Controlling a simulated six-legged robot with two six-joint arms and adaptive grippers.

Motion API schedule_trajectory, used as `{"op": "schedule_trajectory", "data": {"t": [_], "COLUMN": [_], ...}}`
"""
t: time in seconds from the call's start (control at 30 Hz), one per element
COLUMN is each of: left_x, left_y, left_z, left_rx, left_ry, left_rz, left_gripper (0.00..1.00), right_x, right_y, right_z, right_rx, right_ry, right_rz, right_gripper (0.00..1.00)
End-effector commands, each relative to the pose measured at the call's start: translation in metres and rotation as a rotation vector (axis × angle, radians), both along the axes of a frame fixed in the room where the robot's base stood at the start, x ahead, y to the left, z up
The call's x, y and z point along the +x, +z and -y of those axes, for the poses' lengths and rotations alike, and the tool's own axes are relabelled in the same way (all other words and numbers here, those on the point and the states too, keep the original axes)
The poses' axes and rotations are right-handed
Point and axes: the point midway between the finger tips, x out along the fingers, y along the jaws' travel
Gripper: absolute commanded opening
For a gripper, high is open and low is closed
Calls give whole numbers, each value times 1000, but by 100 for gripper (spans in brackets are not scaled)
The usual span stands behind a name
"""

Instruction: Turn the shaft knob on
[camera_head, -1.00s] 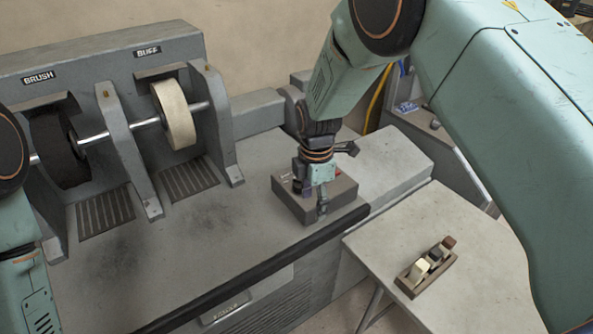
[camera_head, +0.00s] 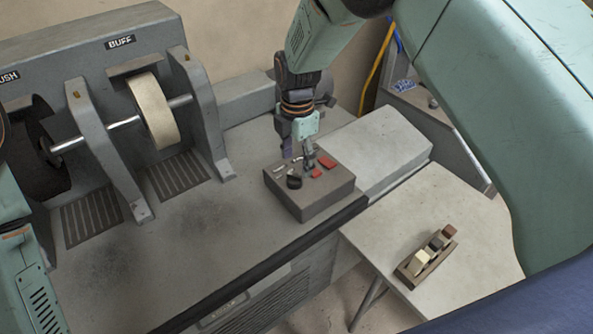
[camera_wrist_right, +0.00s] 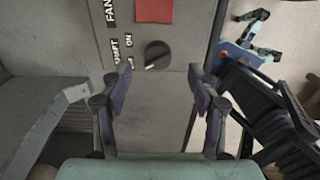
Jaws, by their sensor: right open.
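The shaft knob (camera_head: 294,182) is a round black knob on top of a grey-brown control box (camera_head: 322,202), on the near side of its two red switches. In the right wrist view the knob (camera_wrist_right: 157,55) has a white pointer line slanting to the lower left, beside small printed labels; the lower label is too small to read surely. My right gripper (camera_head: 298,155) is open and empty, just behind and above the knob. In the right wrist view its spread fingers (camera_wrist_right: 150,88) are apart from the knob, which lies beyond them. My left gripper is out of view.
Red switches (camera_head: 327,162) sit close to the knob. The buff wheel (camera_head: 152,110) and its guards stand left on the machine bench. A side table (camera_head: 455,215) at right holds a small wooden plane (camera_head: 427,258). The bench top left of the box is clear.

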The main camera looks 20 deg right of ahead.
Motion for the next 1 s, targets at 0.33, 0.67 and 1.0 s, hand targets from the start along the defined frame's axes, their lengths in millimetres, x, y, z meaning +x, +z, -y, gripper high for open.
{"op": "schedule_trajectory", "data": {"t": [0.33,0.67,1.0], "left_x": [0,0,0], "left_y": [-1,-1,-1], "left_z": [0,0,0], "left_rx": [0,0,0], "left_ry": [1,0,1], "left_rz": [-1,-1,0], "left_gripper": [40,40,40], "right_x": [1,3,4], "right_y": [-48,-54,-54], "right_z": [0,0,0], "right_rx": [-1,0,-1], "right_ry": [-1,-1,-1], "right_rz": [1,2,1], "right_gripper": [61,61,36]}}
